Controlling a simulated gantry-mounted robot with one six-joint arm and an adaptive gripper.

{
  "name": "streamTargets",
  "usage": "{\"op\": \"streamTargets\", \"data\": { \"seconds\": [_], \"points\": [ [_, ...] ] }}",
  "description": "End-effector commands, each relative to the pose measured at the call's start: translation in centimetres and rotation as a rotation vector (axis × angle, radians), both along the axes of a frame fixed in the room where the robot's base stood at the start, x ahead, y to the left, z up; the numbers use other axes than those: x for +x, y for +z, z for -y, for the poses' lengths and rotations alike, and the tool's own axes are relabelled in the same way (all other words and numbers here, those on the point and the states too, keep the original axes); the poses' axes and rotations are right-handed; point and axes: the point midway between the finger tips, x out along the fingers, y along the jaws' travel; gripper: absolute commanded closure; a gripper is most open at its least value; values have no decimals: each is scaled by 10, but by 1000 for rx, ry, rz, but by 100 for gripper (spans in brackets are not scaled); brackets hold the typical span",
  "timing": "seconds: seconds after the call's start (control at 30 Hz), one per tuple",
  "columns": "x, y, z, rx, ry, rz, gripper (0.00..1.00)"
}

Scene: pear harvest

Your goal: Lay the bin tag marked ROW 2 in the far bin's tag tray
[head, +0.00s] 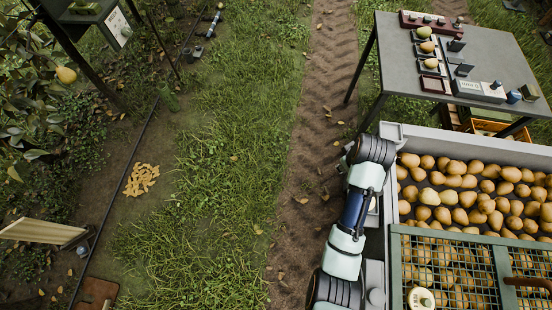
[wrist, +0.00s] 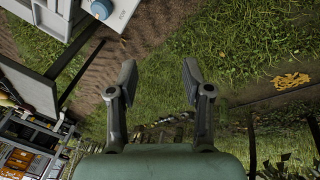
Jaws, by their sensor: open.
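My gripper (wrist: 158,82) shows in the wrist view with its two dark fingers spread apart and nothing between them. It hangs above grass. In the head view my arm rises beside the pear bin, and I cannot make out the fingers there. A pale-walled bin (head: 470,140) full of brown pears stands at the right of the head view, partly under a green mesh frame (head: 448,233). No tag with readable ROW 2 lettering shows in either view. I cannot tell which thing is the far bin's tag tray.
A grey table (head: 390,65) at upper right of the head view carries several small trays, pears, dark blocks, a labelled grey box (head: 480,91) and a blue cup (head: 514,97). An orange crate (head: 487,128) sits below. Left are a pear tree (head: 30,115) and dark posts.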

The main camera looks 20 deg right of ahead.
Motion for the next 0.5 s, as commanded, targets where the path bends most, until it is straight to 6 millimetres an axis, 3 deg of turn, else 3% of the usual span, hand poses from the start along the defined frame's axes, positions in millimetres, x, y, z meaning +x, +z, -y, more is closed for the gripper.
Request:
{"op": "streamTargets", "data": {
  "seconds": [0.03,0.1,0.2,0.23,0.33,0.4,0.5],
  "points": [
    [24,23,-54,-25,-3,127,50],
    [41,62,-124,-12,-32,323,50],
    [36,119,-211,79,-59,571,50],
    [31,134,-232,115,-64,630,50],
    [10,173,-281,228,-75,772,50],
    [-1,190,-299,281,-79,827,50],
    [-7,199,-308,315,-85,856,50]
  ]
}}
